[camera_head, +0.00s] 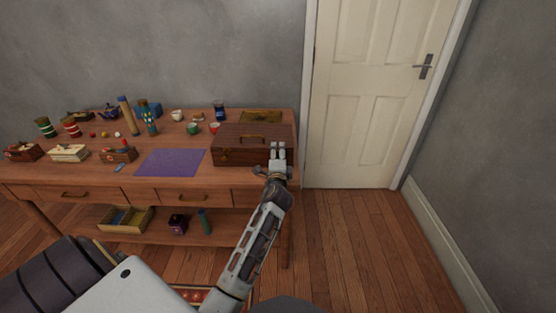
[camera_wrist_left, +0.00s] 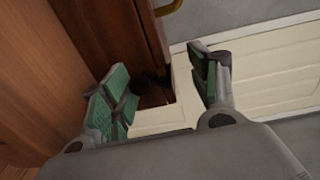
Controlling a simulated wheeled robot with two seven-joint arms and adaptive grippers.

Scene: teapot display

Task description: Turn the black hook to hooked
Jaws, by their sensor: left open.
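A brown wooden box (camera_head: 232,157) with a handle on its lid stands at the right end of the table. My left gripper (camera_head: 278,149) is at the front right corner of the box, with its fingers pointing away from me. In the left wrist view the gripper (camera_wrist_left: 165,92) is open, its green-padded fingers apart. The box (camera_wrist_left: 115,40) shows beyond the left finger. A small dark shape (camera_wrist_left: 145,84) beside that finger may be the black hook, partly hidden; I cannot tell its position. The hook cannot be made out in the head view. My right gripper is out of view.
The wooden table (camera_head: 225,183) holds a purple mat (camera_head: 171,162) left of the box, with several cups, jars and small boxes farther left and behind. A yellow-lined tray (camera_head: 126,219) is on the lower shelf. A white door (camera_head: 375,95) is at the right; the floor before it is clear.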

